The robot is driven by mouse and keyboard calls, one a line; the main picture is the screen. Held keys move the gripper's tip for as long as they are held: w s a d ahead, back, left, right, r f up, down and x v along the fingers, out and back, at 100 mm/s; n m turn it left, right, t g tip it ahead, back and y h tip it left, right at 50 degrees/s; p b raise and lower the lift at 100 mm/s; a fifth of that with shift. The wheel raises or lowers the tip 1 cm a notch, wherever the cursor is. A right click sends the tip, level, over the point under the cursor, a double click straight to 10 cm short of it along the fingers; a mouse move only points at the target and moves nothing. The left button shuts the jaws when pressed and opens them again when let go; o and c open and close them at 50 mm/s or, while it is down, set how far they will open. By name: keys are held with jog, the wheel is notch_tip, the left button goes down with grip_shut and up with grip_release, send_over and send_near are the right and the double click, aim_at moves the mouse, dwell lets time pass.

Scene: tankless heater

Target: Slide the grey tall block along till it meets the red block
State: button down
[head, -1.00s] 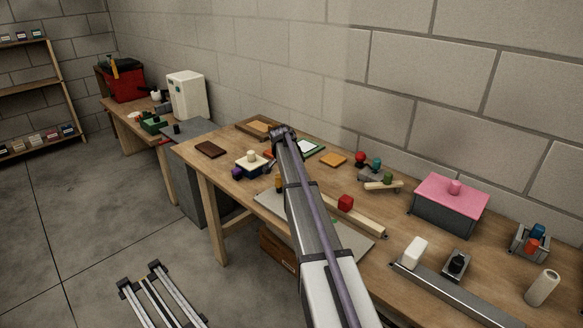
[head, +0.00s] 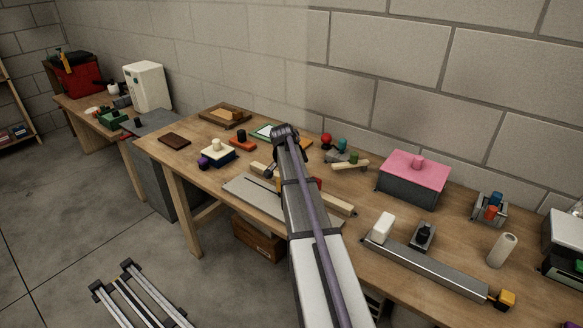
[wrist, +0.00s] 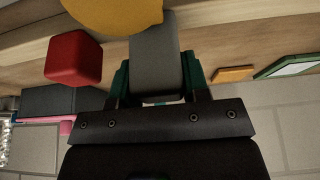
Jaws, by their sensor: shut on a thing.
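The grey tall block (wrist: 154,62) is between the green fingers of my gripper (wrist: 156,82) in the wrist view, and the gripper is shut on it. The red block (wrist: 73,58) stands to the left of it in that view, with a visible gap between them. In the head view only a sliver of the red block (head: 318,183) shows beside my arm. The grey block cannot be made out there. A wooden rail (head: 338,205) runs behind my arm on a pale grey board (head: 250,193).
A yellow rounded thing (wrist: 112,12) is close to the grey block in the wrist view. A pink-lidded grey box (head: 413,180) and a metal rail with a white block (head: 381,228) stand to the right. A cream block with knobs (head: 217,154) is to the left.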

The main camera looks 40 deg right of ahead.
jog(key=c, duration=0.6)
grip_release()
jog(key=p+v, duration=1)
jog(key=shift+r, duration=0.4)
jog(key=shift+a, duration=0.15)
jog(key=shift+c, duration=0.4)
